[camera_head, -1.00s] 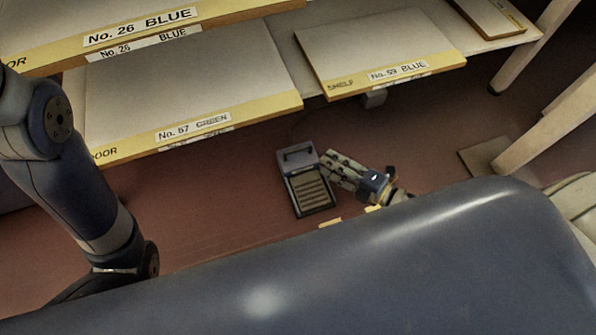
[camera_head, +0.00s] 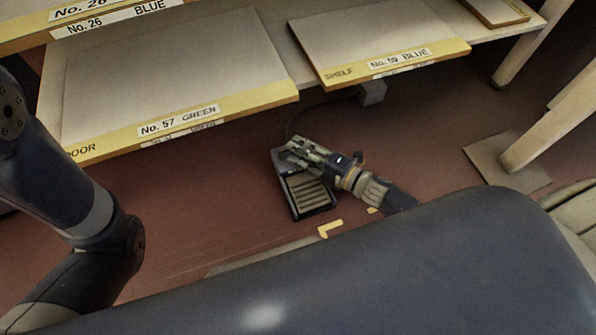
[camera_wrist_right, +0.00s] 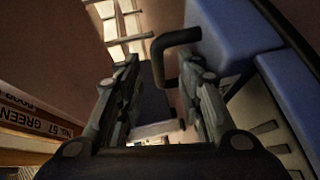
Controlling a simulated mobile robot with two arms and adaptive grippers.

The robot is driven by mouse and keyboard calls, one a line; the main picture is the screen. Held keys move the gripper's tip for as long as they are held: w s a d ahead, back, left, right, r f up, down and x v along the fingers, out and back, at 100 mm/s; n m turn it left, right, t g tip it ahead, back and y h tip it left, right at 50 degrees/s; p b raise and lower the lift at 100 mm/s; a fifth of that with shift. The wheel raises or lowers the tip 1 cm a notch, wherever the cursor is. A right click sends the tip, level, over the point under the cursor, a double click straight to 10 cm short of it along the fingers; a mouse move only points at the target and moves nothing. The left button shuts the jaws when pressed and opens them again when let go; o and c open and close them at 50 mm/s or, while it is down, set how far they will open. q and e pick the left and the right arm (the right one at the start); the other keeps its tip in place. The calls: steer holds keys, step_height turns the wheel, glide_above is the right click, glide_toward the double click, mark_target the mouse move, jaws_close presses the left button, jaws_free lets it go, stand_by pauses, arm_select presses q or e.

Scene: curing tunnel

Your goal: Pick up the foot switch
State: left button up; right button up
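The foot switch (camera_head: 308,193) sits on the red floor below the shelves, a dark box with a ribbed pedal. My right gripper (camera_head: 284,152) is over its back end and hides the handle there in the head view. In the right wrist view, the bent dark handle (camera_wrist_right: 177,42) shows at the tips of my open right gripper (camera_wrist_right: 163,75), nearer the right finger. Whether they touch, I cannot tell. The blue-looking housing of the foot switch (camera_wrist_right: 232,38) is to the right. My left arm shows at the left of the head view, but its gripper does not.
Low boards labelled No. 57 GREEN (camera_head: 170,75) and No. 59 BLUE (camera_head: 380,40) lie on the shelf above and behind the foot switch. A pale leg with a foot plate (camera_head: 490,160) stands at right. Yellow floor marks (camera_head: 328,230) lie in front. Floor to the left is clear.

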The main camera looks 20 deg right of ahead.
steer(key=shift+w+a, duration=0.35)
steer(key=shift+w, duration=0.15)
jaws_close()
steer(key=shift+r, duration=0.15)
steer(key=shift+r, duration=0.2)
